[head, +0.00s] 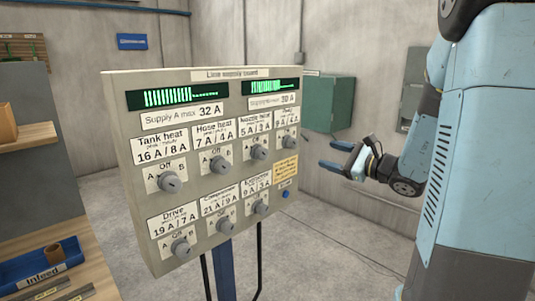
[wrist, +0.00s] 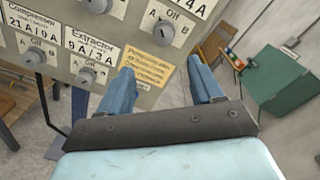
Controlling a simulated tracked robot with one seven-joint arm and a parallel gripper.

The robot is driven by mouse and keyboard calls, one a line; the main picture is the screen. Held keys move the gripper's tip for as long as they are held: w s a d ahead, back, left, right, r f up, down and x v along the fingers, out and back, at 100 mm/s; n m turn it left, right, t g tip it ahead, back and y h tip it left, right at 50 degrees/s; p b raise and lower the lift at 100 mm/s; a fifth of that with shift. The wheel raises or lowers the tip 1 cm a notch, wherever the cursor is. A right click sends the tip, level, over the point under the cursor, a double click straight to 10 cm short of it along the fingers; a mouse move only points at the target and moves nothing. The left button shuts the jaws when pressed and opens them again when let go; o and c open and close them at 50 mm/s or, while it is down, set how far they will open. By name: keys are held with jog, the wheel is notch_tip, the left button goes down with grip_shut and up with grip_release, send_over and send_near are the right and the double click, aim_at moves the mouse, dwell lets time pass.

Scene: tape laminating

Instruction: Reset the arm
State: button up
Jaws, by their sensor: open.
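My gripper (head: 337,156) is open and empty, held in the air to the right of the line supply board (head: 205,92). Its two blue fingers point left toward the board and touch nothing in the head view. In the wrist view my gripper (wrist: 163,88) shows its fingers apart, with the board's lower right part beyond them. My arm folds down from the upper right of the head view. The board carries several grey rotary knobs with labels, two green bar displays at the top and a small blue button (head: 286,194) at the lower right.
A blue Infeed tray (head: 38,268) with a brown ring sits on a wooden bench at the lower left. A wooden shelf (head: 28,138) is above it. A green cabinet (head: 329,103) is on the back wall. The floor right of the board looks clear.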

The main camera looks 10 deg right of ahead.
jog(key=s+a+n+g+h, duration=0.1)
jog(key=s+a+n+g, duration=1.05)
jog(key=s, duration=0.45)
jog(key=s+d+r+n+t+h, duration=0.1)
jog(key=s+d+n+t+h, duration=0.2)
jog(key=s+n+h, duration=0.6)
jog(key=shift+s+d+r+n+h, duration=0.2)
jog(key=shift+d+r+n+h, duration=0.25)
jog(key=shift+d, duration=0.75)
jog(key=shift+f, duration=0.15)
